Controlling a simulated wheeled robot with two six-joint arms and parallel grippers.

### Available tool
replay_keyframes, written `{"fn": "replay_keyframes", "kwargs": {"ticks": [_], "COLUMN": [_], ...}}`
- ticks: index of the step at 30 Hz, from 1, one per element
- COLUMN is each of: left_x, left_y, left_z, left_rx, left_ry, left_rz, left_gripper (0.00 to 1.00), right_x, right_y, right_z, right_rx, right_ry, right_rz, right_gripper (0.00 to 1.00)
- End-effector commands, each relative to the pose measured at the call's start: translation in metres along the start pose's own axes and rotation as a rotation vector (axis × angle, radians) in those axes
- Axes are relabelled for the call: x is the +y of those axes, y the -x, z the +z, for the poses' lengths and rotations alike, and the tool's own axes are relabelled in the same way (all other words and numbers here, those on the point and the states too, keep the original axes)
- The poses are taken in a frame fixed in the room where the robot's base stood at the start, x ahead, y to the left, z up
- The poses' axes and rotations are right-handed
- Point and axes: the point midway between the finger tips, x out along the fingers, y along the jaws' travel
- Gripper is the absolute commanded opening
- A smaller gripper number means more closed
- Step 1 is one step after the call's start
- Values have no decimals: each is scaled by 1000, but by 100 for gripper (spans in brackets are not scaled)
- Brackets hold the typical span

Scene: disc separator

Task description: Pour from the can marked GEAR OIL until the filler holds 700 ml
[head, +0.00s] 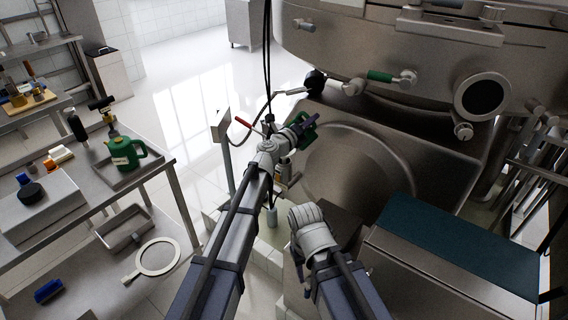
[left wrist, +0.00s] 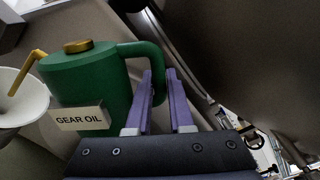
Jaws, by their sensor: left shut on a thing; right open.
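The green can marked GEAR OIL (left wrist: 85,82) has a brass cap, a side handle and a yellow spout. My left gripper (left wrist: 168,88) is shut on its handle. In the head view the can (head: 307,137) is mostly hidden behind my left gripper (head: 297,125). The spout end lies in front of or over a white funnel-like cup (left wrist: 22,104) at the left edge of the wrist view; I cannot tell which. No oil stream shows, and no level is readable. My right gripper's wrist (head: 312,228) is lower, in front of the machine; its fingers are mostly hidden.
Another green can (head: 125,152) stands on a tray on the left bench. A grey bin (head: 125,229) and a white ring-shaped tool (head: 157,257) lie below it. The steel separator (head: 360,175) fills the right, with a teal-topped cabinet (head: 455,262) in front.

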Motion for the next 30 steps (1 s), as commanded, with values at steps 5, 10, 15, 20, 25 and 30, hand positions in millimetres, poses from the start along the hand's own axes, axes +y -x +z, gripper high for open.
{"fn": "replay_keyframes", "kwargs": {"ticks": [5, 10, 15, 20, 25, 30], "left_x": [1, 1, 1, 2, 1, 0], "left_y": [0, 0, 0, 1, 0, 0], "left_z": [4, 4, 4, -7, -18, -19], "left_rx": [-1, 0, 0, 1, 0, 0], "left_ry": [42, 47, 45, -64, -218, -258], "left_rz": [0, 0, 0, -1, 0, 0], "left_gripper": [0, 0, 0, 0, 0, 0], "right_x": [0, 0, 0, 0, -1, -1], "right_y": [1, 1, 1, -5, -10, -10], "right_z": [0, 0, 0, 0, -1, -1], "right_rx": [0, 0, 0, 0, 0, 0], "right_ry": [0, 0, 0, 0, 0, 0], "right_rz": [0, 0, 0, 0, 0, 0], "right_gripper": [50, 50, 50, 50, 50, 50]}}
